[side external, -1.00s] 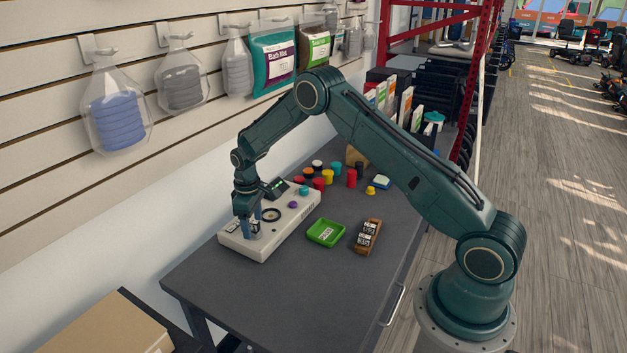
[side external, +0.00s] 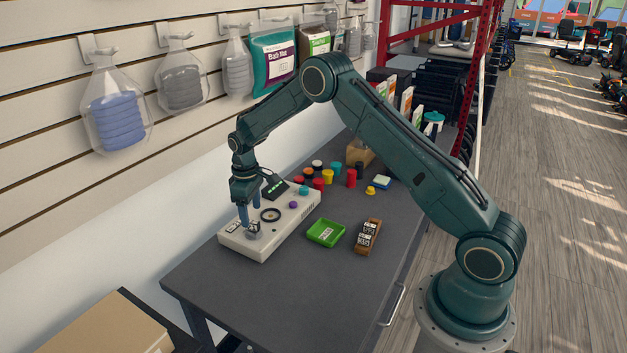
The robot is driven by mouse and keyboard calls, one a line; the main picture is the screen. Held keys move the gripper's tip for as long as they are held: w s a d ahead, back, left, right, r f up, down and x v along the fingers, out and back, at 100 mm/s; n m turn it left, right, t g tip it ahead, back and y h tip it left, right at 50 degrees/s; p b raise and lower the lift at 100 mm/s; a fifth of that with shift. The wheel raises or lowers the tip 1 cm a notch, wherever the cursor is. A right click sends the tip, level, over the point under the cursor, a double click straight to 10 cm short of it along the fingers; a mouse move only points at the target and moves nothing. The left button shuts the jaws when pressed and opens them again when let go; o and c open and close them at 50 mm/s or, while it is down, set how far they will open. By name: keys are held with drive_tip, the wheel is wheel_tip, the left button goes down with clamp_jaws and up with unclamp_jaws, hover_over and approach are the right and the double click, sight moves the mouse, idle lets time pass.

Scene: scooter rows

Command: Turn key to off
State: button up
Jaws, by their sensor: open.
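A pale control box (side external: 283,233) lies on the dark table against the wall. A small key switch (side external: 253,231) sits near its front end, partly hidden by my fingers. My gripper (side external: 249,222) points down over this end, with its two fingers apart around or just above the key. I cannot tell whether they touch it, and the key's setting is too small to read. A black ring (side external: 270,214), a purple button (side external: 293,204) and a small black unit with green lights (side external: 275,187) are farther back on the box.
A green tray (side external: 326,233) and a brown block with labelled dark pieces (side external: 367,236) lie right of the box. Several coloured cylinders, among them a red one (side external: 351,178), stand behind. The table's front area (side external: 300,290) is clear.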

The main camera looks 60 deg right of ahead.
drive_tip(key=shift+r, duration=1.35)
drive_tip(key=shift+r, duration=0.1)
drive_tip(key=shift+r, duration=0.25)
drive_tip(key=s+a+r+m+t, duration=0.1)
drive_tip(key=s+a+r, duration=0.2)
drive_tip(key=s+r, duration=0.65)
drive_tip(key=s+a+r+m+t, duration=0.1)
drive_tip(key=s+a+r+t, duration=0.15)
drive_tip(key=s+r, duration=0.7)
drive_tip(key=s+a+r+t, duration=0.1)
drive_tip(key=s+a+r, duration=0.1)
drive_tip(key=s, duration=0.7)
drive_tip(key=s+a+r+m+t, duration=0.1)
drive_tip(key=s+r, duration=0.3)
drive_tip(key=s, duration=0.5)
drive_tip(key=shift+s+a, duration=0.35)
drive_tip(key=shift+a, duration=0.05)
